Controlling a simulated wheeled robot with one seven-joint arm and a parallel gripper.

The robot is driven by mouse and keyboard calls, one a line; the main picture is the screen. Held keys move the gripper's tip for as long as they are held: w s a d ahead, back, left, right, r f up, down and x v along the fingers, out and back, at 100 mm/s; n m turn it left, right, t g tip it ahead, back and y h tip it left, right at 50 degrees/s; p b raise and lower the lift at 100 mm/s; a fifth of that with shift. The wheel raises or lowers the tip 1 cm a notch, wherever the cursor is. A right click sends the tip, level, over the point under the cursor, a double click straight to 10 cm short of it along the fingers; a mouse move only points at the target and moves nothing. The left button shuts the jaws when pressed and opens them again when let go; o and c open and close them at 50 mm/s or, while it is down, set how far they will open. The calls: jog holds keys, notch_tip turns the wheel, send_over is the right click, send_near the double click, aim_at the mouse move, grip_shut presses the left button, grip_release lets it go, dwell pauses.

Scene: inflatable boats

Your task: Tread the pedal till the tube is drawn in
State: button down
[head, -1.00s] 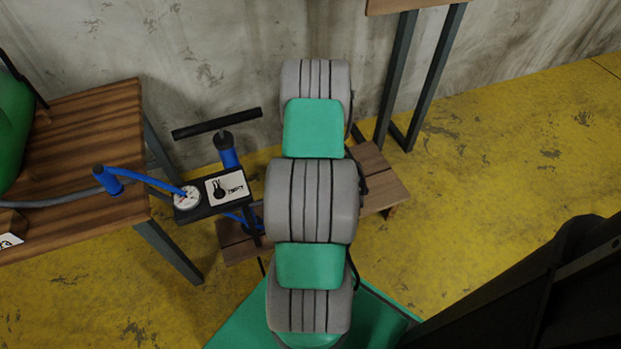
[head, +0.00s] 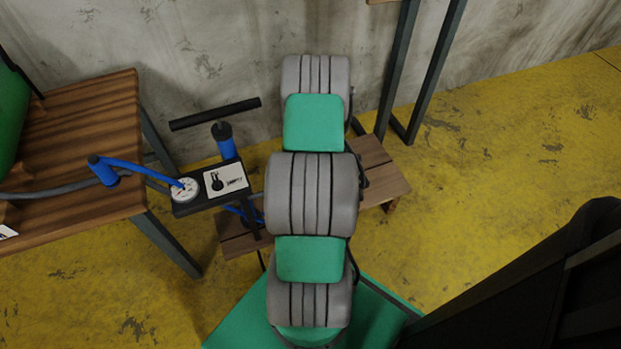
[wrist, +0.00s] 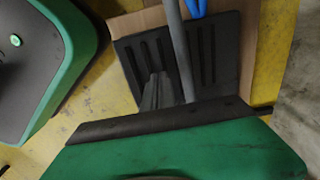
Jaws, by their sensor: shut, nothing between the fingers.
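A black ribbed pedal (wrist: 208,60) lies on a wooden board (wrist: 250,45) in the wrist view. My gripper (wrist: 157,85) is over the pedal, its fingers shut and empty; I cannot tell whether they touch it. In the head view my gripper and the pedal are hidden behind my grey and green arm. The pump (head: 212,195) has a dial gauge (head: 184,190), a sign (head: 227,180) and a blue hose (head: 140,170). A grey tube (head: 50,192) lies across the left bench, near a blue fitting (head: 103,171).
The wooden bench (head: 90,120) stands on the left, with a green object (head: 10,110) on it. The pump's wooden board (head: 385,185) is on the yellow floor near the wall. Another table's dark legs (head: 410,80) stand behind right. The floor (head: 480,180) right of the board is clear.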

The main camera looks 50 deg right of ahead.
notch_tip(320, 180, down, 6)
jog(key=b, duration=0.4)
notch_tip(320, 180, up, 9)
jog(key=p, duration=0.6)
jog(key=shift+f+p, duration=0.2)
jog(key=shift+p, duration=0.2)
jog(key=shift+f, duration=0.15)
